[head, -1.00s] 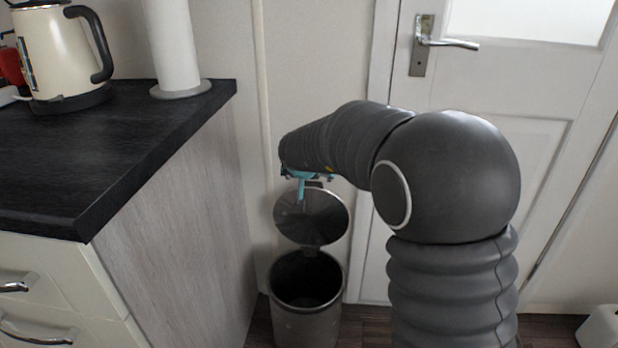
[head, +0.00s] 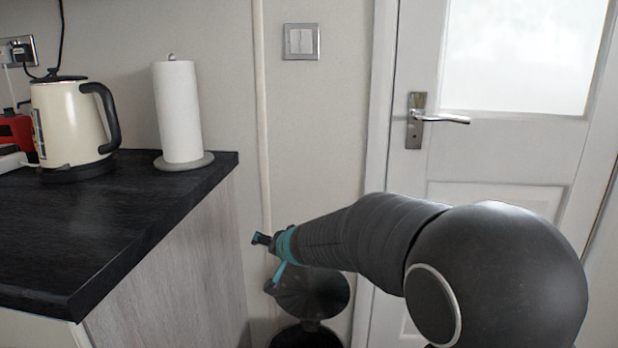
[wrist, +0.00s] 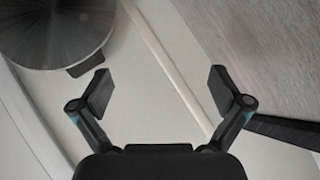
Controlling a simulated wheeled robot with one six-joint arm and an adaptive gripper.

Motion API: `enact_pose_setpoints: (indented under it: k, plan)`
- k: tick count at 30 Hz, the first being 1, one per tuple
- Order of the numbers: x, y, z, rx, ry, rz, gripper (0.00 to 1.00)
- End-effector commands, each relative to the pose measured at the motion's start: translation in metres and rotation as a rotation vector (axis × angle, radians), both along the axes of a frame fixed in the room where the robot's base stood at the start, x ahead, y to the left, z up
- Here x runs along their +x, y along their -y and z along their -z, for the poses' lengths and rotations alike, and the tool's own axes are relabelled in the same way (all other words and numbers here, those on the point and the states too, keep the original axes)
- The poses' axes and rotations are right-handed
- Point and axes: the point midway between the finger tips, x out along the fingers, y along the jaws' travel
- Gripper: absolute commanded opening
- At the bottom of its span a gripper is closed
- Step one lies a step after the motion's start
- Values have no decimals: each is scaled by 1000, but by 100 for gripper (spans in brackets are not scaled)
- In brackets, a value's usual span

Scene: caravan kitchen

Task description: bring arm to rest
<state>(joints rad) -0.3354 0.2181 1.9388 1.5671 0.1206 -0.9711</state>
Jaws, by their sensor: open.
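My gripper (head: 268,256) is at the end of my dark grey arm, in front of the wall strip between the counter and the door. In the wrist view my gripper (wrist: 158,90) has its two fingers spread wide with nothing between them. Below it in the head view is the raised, round lid of the bin (head: 312,292). The bin's dark opening shows at the lower picture edge, and its body is cut off. The lid also shows at the top left of the wrist view (wrist: 55,28).
The black counter (head: 120,215) is left of my gripper, its corner close by. On it stand a cream kettle (head: 70,125) and a paper towel roll (head: 178,112). A white door (head: 500,155) with a metal handle (head: 440,118) is behind my arm. A light switch (head: 300,41) is on the wall.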

Motion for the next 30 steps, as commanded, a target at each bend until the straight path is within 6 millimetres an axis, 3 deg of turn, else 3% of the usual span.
enact_pose_setpoints:
  k: [5,11,14,21,27,30]
  plan:
    - [-63,0,-6,32,-92,-143,100]
    - [-146,28,0,-26,-248,-250,100]
    - [-189,54,7,-92,-333,-270,100]
    - [-287,137,21,-318,-487,-234,100]
    - [-343,202,21,-512,-493,-178,100]
    - [-358,222,15,-566,-450,-141,100]
